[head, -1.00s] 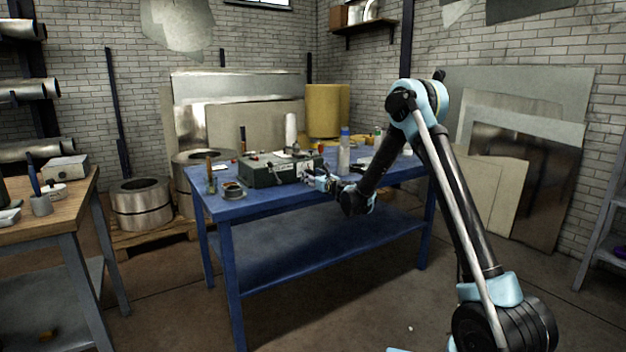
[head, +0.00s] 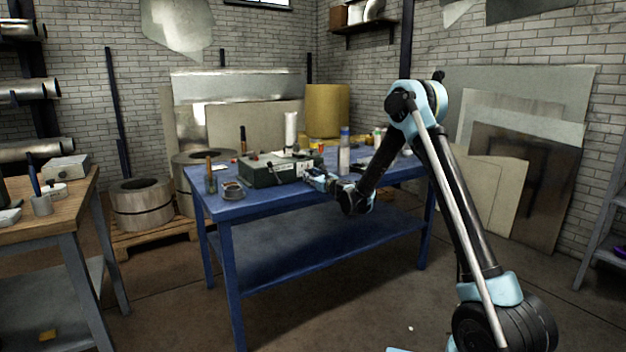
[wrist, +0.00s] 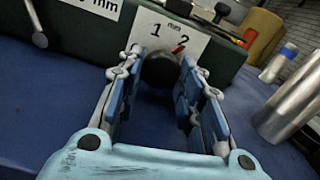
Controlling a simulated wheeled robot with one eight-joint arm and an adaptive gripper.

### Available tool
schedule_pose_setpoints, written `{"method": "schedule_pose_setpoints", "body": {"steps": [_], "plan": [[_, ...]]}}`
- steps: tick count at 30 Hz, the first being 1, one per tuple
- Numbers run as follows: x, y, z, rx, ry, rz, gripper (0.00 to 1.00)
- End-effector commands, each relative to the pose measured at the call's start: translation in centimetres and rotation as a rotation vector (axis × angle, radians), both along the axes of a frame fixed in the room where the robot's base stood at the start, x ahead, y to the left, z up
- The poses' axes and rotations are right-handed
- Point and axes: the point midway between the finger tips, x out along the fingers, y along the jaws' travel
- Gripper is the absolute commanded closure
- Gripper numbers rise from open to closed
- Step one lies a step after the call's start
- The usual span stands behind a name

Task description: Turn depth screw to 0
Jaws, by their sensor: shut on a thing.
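A green machine box (head: 262,176) stands on the blue table (head: 222,207). In the wrist view, its front face (wrist: 98,40) carries a white scale plate (wrist: 158,20) marked 1, mm and 2. A short red pointer (wrist: 180,48) shows near the 2; no 0 is visible. The depth screw's dark round knob (wrist: 160,71) lies just below the plate. My gripper (wrist: 161,64) is shut on this knob, one blue-padded finger on each side. In the head view my gripper (head: 312,176) is at the box's right front; the knob is too small to make out there.
A lever with a round end (wrist: 38,36) hangs at the box's front left. A shiny metal cylinder (wrist: 290,104) stands close right of my gripper. The table's front edge is mostly clear.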

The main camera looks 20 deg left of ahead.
Motion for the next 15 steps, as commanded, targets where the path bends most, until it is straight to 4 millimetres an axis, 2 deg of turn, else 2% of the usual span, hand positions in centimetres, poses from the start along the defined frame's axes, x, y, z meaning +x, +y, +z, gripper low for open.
{"method": "schedule_pose_setpoints", "body": {"steps": [7, 15], "plan": [[0.09, -0.05, 0.01, -0.125, -0.147, -0.001, 0.90], [0.09, -0.05, 0.01, -0.169, -0.199, -0.001, 0.90]]}}
